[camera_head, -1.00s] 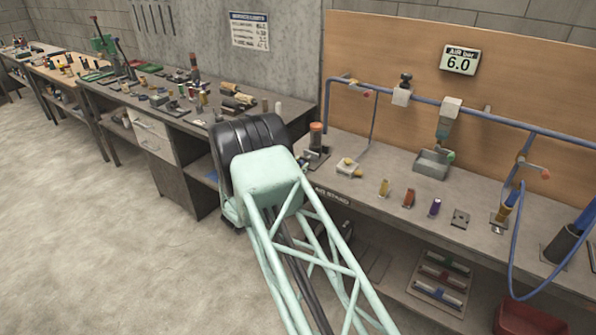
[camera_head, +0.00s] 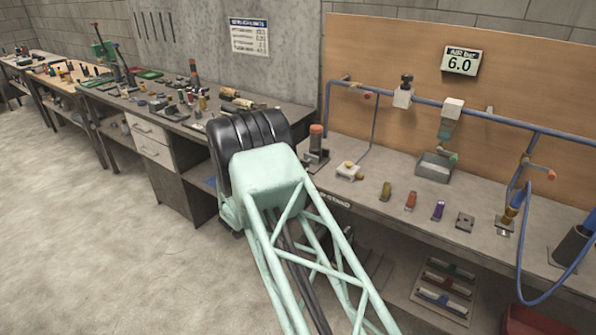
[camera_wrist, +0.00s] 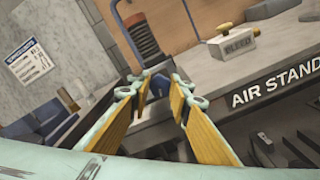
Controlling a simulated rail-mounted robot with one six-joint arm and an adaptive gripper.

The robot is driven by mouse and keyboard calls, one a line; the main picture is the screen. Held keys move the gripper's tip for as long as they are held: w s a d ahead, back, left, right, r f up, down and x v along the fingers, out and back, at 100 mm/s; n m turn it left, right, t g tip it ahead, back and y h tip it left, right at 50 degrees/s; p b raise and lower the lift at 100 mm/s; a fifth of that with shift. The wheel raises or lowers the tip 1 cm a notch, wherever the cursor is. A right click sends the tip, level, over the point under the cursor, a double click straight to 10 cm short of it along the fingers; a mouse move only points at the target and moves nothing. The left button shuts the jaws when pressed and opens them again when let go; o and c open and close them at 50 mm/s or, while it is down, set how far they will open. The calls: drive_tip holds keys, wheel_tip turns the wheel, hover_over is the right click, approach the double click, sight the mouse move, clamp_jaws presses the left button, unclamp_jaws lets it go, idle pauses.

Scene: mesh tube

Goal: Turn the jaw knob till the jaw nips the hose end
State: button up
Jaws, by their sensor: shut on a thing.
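In the wrist view, my gripper (camera_wrist: 156,90) has its two yellow-padded fingers around a small dark blue knob (camera_wrist: 160,84) at the front edge of the bench. The fingertips look close on either side of the knob. Behind it stands a dark, ribbed upright piece (camera_wrist: 146,45) with an orange-brown top. In the head view this orange-topped post (camera_head: 316,138) stands on a metal base at the bench's left end. My own wrist hides the gripper and knob there. I cannot make out the jaw or whether it touches a hose end.
A cream block marked BLEED (camera_wrist: 232,43) sits right of the post, on the bench with the AIR STAND label (camera_wrist: 275,88). Small coloured fittings, such as a purple one (camera_head: 438,210), stand further right. A blue hose (camera_head: 522,250) loops over the front edge.

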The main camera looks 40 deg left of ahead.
drive_tip(key=o, duration=0.8)
drive_tip(key=shift+o, duration=0.2)
drive_tip(key=shift+n+p, duration=0.8)
drive_tip(key=shift+p, duration=0.2)
drive_tip(key=shift+r+n+p, duration=0.1)
drive_tip(key=shift+n+p, duration=0.3)
drive_tip(key=shift+p, duration=0.1)
drive_tip(key=shift+n+p, duration=1.9)
drive_tip(key=shift+p, duration=0.3)
